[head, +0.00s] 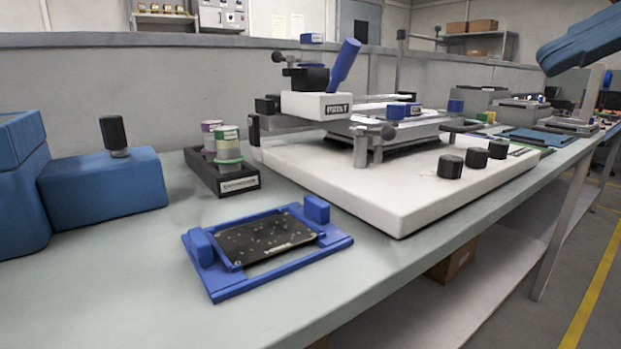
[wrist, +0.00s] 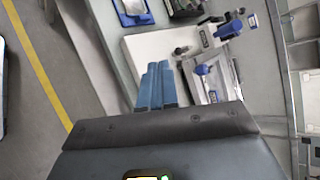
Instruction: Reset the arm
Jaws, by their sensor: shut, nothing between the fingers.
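My gripper (wrist: 157,68) shows in the wrist view with its blue fingers together and nothing between them. It is up in the air above the bench side, apart from everything on the table. A blue part of my arm (head: 582,42) enters at the upper right of the head view; the fingers do not show there.
The holder also shows in the wrist view (wrist: 133,14). Open floor lies right.

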